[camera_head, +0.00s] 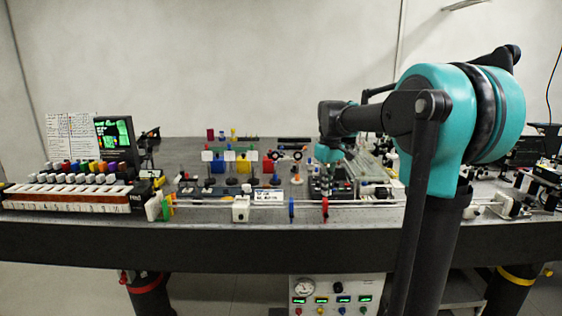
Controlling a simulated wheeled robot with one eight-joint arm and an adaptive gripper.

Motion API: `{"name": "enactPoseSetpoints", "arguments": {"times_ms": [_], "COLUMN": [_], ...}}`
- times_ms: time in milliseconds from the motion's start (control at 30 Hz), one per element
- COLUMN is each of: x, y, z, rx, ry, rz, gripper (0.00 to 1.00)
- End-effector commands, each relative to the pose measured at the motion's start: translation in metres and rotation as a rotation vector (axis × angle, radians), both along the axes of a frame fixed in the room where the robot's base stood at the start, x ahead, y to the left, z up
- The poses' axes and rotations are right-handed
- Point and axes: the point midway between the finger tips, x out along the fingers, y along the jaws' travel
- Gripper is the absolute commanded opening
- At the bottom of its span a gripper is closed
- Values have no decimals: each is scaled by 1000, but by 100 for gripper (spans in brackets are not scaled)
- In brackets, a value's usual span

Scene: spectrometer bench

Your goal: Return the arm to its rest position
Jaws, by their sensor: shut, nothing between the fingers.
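My arm rises at the right of the head view, with a large teal joint near the camera. Its dark forearm reaches left over the bench, and the wrist bends down to a small teal part. My gripper (327,168) is at the low end of this wrist, above the dark equipment right of the middle of the bench. It is small and blends with the dark things behind it; it is shut and holds nothing that I can see.
The dark optical bench (200,240) spans the view. A numbered rack (65,197) with several coloured-top pieces and a green-lit screen (115,138) stand at left. A rail with a white carriage (240,208) runs along the front. Several mounts crowd the middle; a gauge box (337,297) is below.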

Motion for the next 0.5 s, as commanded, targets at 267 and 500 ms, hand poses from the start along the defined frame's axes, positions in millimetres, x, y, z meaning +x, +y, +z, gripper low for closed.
{"name": "enactPoseSetpoints", "arguments": {"times_ms": [267,500], "x": [-18,-46], "y": [-5,-13], "z": [-21,-52], "rx": [3,11], "ry": [-34,-83], "rz": [-48,-120], "gripper": [0,0]}}
